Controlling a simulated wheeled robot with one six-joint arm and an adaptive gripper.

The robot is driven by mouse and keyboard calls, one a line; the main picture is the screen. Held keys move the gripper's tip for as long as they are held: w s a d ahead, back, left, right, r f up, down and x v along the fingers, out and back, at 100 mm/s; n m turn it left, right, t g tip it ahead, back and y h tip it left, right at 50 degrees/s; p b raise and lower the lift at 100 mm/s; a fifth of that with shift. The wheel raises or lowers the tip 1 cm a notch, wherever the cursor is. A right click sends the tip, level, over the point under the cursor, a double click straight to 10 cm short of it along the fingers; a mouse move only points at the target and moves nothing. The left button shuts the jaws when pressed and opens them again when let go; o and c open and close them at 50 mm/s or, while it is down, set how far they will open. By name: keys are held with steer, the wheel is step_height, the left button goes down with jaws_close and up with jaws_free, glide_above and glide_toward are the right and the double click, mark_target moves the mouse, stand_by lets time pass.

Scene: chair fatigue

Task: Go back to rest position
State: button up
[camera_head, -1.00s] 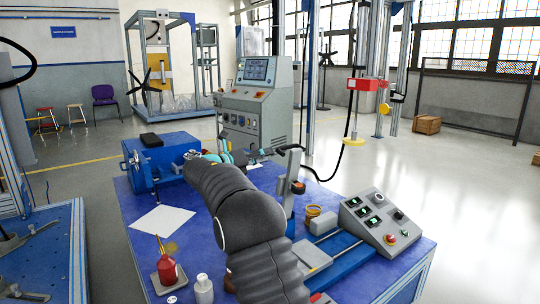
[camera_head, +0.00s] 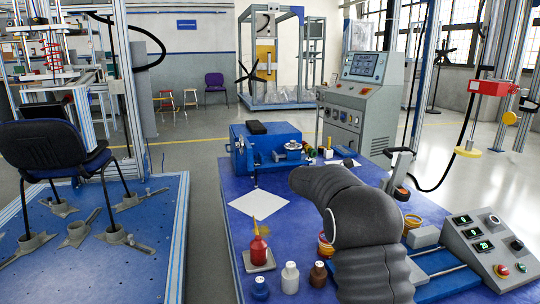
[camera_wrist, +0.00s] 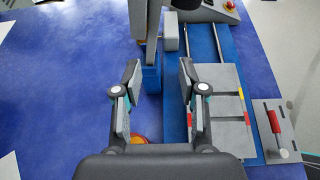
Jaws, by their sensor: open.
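My gripper (camera_wrist: 158,78) is open and empty in the wrist view, its two fingers apart above the blue table. Between and beyond the fingers is a grey upright on a blue base (camera_wrist: 152,80), part of the bench device; I cannot tell how far below it is. In the head view my dark grey arm rises over the right part of the blue table (camera_head: 215,215). The gripper itself is hidden behind the arm there.
A red bottle (camera_head: 258,250) and white bottle (camera_head: 290,277) stand near the table's front. A blue vise-like machine (camera_head: 262,150) is behind. A control box (camera_head: 487,243) is at right. An office chair (camera_head: 48,150) stands on a blue platform at left.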

steer(key=s+a+f+m+g+y, duration=0.1)
steer(key=s+a+f+m+y, duration=0.15)
steer(key=s+m, duration=0.45)
steer(key=s+a+f+m+g+y, duration=0.1)
steer(key=s+a+f+m+y, duration=0.2)
steer(key=s, duration=0.7)
steer(key=s+a+r+m+t+y, duration=0.1)
steer(key=s+a+m+y, duration=0.1)
steer(key=s, duration=0.7)
steer(key=s+a+r+m+t+y, duration=0.1)
steer(key=s+m, duration=0.4)
steer(key=s, duration=0.5)
steer(key=s+a+r+m+t+y, duration=0.2)
steer(key=s+a+r+m+y, duration=0.1)
steer(key=s, duration=0.7)
steer(key=shift+s+a+m+y, duration=0.2)
steer(key=shift+a+m+y, duration=0.2)
steer(key=shift+a+y, duration=0.45)
